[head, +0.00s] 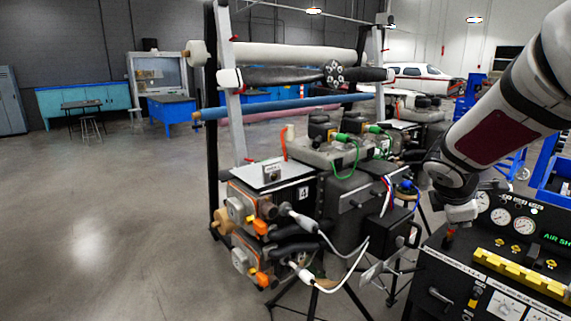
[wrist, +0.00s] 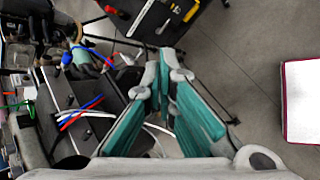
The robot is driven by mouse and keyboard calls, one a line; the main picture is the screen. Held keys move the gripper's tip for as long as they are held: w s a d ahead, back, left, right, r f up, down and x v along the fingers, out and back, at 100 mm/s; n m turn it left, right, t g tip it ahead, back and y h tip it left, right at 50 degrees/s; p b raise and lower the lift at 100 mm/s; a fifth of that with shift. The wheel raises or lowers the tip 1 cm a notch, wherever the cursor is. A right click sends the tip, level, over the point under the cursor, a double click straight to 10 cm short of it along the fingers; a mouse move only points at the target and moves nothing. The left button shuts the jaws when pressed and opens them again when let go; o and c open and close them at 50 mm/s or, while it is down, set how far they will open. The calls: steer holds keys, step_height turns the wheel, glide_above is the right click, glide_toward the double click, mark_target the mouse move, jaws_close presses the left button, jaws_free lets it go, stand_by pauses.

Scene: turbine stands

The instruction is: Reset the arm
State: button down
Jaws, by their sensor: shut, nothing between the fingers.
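My arm comes down from the upper right of the head view, in front of the gauge panel. Its wrist end hangs near the panel's left edge; the fingers cannot be made out clearly there. In the wrist view my gripper (wrist: 162,75) shows two grey fingers with teal pads. The fingertips come together and hold nothing. They are over the gap between the turbine stand and the dark panel. Whether the arm touches the panel cannot be told.
The turbine stand (head: 345,200) with cables and white hoses is left of my arm. The gauge panel (head: 470,292) with a yellow bar is close below it. A rack holds long rollers (head: 290,57) behind. Open floor (head: 110,220) lies at left.

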steer(key=s+a+r+m+y+b, duration=0.1)
steer(key=s+a+m+y, duration=0.2)
steer(key=s+a+m, duration=0.4)
steer(key=s+a+r+m+y+b, duration=0.1)
steer(key=s+a+r+m+y, duration=0.1)
steer(key=s+a+m, duration=0.6)
steer(key=s+a+y, duration=0.1)
steer(key=s+a, duration=0.3)
steer(key=s, duration=0.4)
steer(key=shift+s, duration=0.35)
